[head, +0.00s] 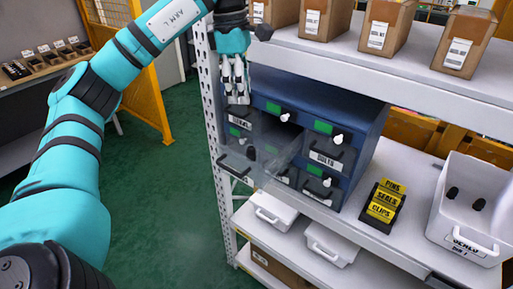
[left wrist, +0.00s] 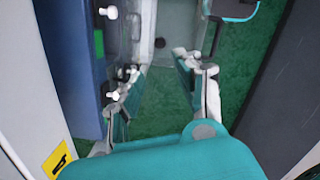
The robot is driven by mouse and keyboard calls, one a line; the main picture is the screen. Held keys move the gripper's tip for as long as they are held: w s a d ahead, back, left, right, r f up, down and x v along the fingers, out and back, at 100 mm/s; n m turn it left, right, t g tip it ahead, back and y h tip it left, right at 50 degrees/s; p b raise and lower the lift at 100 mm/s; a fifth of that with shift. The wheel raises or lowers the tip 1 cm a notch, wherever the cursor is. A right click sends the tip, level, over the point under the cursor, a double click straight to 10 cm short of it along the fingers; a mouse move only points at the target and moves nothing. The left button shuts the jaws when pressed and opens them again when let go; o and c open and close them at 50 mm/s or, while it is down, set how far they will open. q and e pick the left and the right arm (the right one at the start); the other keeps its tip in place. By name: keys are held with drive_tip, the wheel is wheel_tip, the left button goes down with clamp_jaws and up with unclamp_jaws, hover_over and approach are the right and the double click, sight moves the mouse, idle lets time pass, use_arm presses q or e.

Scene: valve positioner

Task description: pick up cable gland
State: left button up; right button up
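A small black piece (head: 250,153), which looks like a cable gland, lies in a pulled-out clear drawer (head: 275,165) of the blue cabinet (head: 345,125). A small dark piece (left wrist: 160,42) also shows in the drawer in the left wrist view. Two similar black pieces, one left (head: 452,194) and one right (head: 478,204), stand in the white bin (head: 471,239). My left gripper (head: 237,98) points down above the drawer's left side, apart from the black piece. In the left wrist view its fingers (left wrist: 157,68) are spread with nothing between them. My right gripper is not in view.
Yellow cards (head: 384,201) stand in a black holder on the shelf. Cardboard boxes (head: 391,25) line the upper shelf, whose edge overhangs the cabinet. A perforated rack post (head: 212,110) stands close left of my gripper. Green floor (head: 165,190) is clear to the left.

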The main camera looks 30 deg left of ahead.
use_arm(q)
wheel_tip(320, 180, down, 5)
drive_tip(key=b, duration=0.1)
drive_tip(key=p, duration=0.2)
hover_over(251, 147)
drive_tip(key=f, duration=0.6)
drive_tip(key=shift+s+a+f, duration=0.15)
drive_tip(key=shift+s+a, duration=0.05)
drive_tip(key=shift+s, duration=0.1)
drive_tip(key=shift+f, duration=0.55)
drive_tip(key=f, duration=0.1)
drive_tip(key=f+p, duration=0.2)
drive_tip(key=shift+w+d+f, duration=0.2)
drive_tip(key=shift+w+f, duration=0.05)
drive_tip(key=shift+f, duration=0.45)
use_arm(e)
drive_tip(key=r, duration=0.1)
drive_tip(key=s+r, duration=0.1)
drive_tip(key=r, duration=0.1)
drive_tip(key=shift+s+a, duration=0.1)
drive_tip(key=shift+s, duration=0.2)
use_arm(q)
drive_tip(key=shift+c, duration=0.2)
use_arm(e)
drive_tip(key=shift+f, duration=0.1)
use_arm(q)
drive_tip(key=c, duration=0.5)
drive_tip(key=shift+r, duration=0.15)
